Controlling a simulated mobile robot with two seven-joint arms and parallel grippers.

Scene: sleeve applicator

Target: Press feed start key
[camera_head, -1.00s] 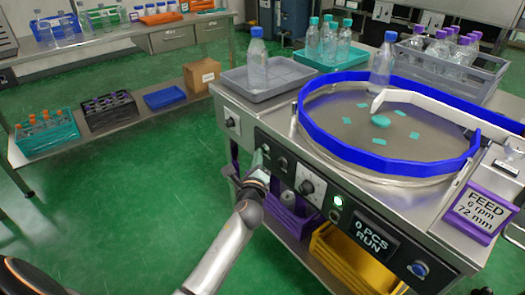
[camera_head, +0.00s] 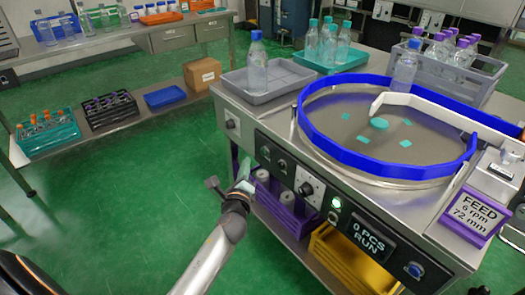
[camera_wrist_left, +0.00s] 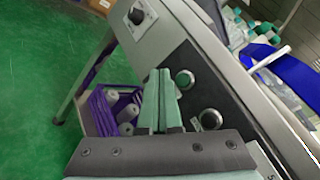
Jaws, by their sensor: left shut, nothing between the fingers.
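The feeder's front control panel (camera_head: 318,187) carries a green round button (camera_wrist_left: 185,78) and a dark button with a silver ring (camera_wrist_left: 210,118), side by side in the left wrist view. My left gripper (camera_head: 245,167) is shut and empty in front of this panel's left part. In the left wrist view its fingertips (camera_wrist_left: 160,74) are just left of the green button and look apart from the panel. A small green lamp (camera_head: 337,203) is lit beside the display (camera_head: 370,240), which reads "0 PCS RUN". No feed start label is readable.
A blue-rimmed turntable (camera_head: 330,147) holds green pieces and a bottle (camera_head: 405,66). A knob (camera_head: 306,189) sits right of the two buttons. A purple bin (camera_head: 285,215) and yellow bin (camera_head: 345,262) stand below. The green floor left of the machine is clear.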

